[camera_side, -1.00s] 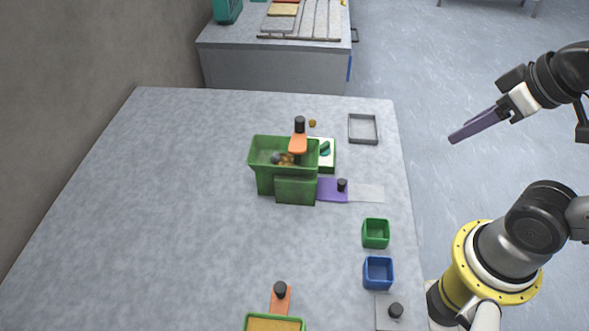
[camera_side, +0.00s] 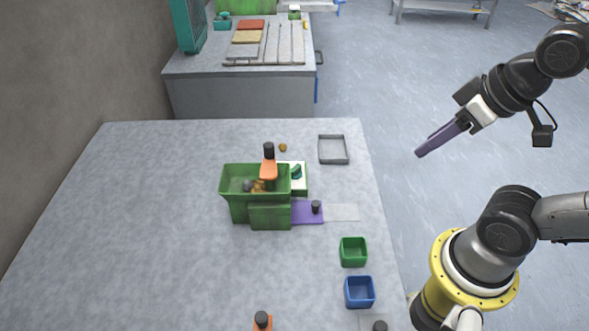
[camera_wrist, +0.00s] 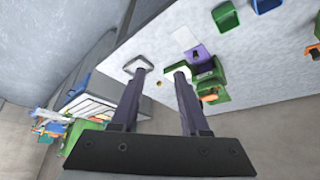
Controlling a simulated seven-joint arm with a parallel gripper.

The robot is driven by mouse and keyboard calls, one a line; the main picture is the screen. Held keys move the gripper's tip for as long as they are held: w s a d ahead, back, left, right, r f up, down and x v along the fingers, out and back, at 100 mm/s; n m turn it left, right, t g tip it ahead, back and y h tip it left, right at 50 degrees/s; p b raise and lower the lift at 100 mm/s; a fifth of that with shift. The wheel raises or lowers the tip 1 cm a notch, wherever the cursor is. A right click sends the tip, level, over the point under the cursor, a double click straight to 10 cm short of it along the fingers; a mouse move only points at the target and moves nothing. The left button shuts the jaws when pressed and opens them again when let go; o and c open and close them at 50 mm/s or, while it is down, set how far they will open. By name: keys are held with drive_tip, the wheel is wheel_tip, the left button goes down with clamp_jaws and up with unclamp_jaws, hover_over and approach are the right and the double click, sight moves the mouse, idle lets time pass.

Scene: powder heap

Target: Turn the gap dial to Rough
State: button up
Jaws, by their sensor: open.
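A green hopper machine (camera_side: 270,214) stands on the grey table. At its right rear side a white plate (camera_side: 301,188) carries a small green dial knob (camera_side: 296,172); its setting and any labels are too small to read. My gripper (camera_side: 419,153) has long purple fingers. It is open and empty, held up to the right of the table, well apart from the dial. In the wrist view, the fingers (camera_wrist: 160,72) are spread, with the machine (camera_wrist: 214,88) beyond the right finger, which partly covers the dial area.
An orange-handled piece (camera_side: 268,168) with a black knob stands up at the hopper. A purple slide (camera_side: 308,213) juts right from the machine. A grey tray (camera_side: 346,159), a green bin (camera_side: 354,252) and a blue bin (camera_side: 359,292) lie along the right edge. The table's left is clear.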

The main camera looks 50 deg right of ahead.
drive_tip(key=w+r+n, duration=0.5)
drive_tip(key=n, duration=0.4)
drive_tip(key=n+g, duration=0.6)
drive_tip(key=n, duration=0.4)
hover_over(295, 168)
wheel_tip(295, 168, down, 9)
wheel_tip(295, 168, down, 13)
drive_tip(key=shift+r, duration=0.15)
clamp_jaws()
